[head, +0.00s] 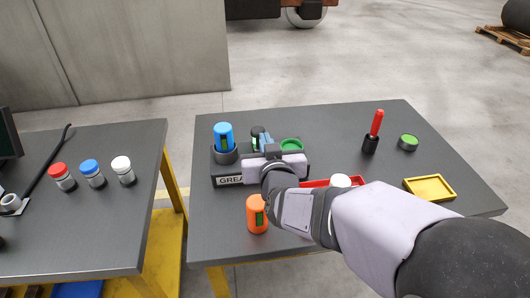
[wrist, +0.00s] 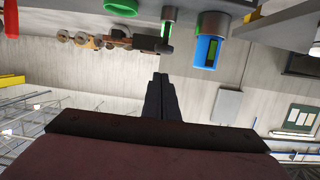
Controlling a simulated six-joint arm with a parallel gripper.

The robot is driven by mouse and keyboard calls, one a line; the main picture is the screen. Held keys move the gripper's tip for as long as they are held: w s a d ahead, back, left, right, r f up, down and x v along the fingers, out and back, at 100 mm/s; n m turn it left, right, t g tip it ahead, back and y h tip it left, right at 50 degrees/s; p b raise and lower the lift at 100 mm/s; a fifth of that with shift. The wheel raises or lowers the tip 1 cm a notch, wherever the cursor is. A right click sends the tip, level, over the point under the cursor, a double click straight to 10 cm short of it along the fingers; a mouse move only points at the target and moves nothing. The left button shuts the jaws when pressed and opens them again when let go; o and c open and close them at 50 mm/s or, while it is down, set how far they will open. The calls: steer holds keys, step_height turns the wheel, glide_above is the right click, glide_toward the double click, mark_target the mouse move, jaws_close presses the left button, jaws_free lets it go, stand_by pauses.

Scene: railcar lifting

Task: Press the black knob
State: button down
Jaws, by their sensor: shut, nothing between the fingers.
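A dark station with a label beginning "GREA" (head: 229,181) stands on the right table. A black knob (head: 257,130) shows at its back, just behind my gripper, and is partly hidden. A blue canister (head: 224,135) stands upright in a round holder at the station's left, and a green ring (head: 291,145) is at its right. My gripper (head: 262,140) is over the station, close to the knob; I cannot tell whether they touch. In the wrist view its dark fingers (wrist: 160,78) are together and empty.
An orange canister (head: 257,213) stands in front of the station. A red tray (head: 315,183) is partly hidden by my arm. A red-handled tool (head: 375,125), a green-topped jar (head: 408,142) and a yellow tray (head: 431,188) are at right. Capped bottles (head: 92,173) stand on the left table.

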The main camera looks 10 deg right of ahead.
steer(key=shift+s+a+b, duration=0.1)
steer(key=shift+s+b, duration=0.2)
steer(key=shift+b, duration=0.15)
steer(key=shift+r, duration=0.1)
stand_by(1.0)
steer(key=s+d+f+g, duration=0.3)
steer(key=s+f+g, duration=0.4)
steer(key=s+f, duration=0.3)
steer(key=s+d+f+g+p, duration=0.1)
steer(key=s+d+f+g, duration=0.2)
steer(key=s+f+g, duration=0.5)
steer(key=s+f, duration=0.3)
steer(key=s, duration=0.3)
steer(key=shift+s, duration=0.15)
steer(key=shift+r, duration=0.1)
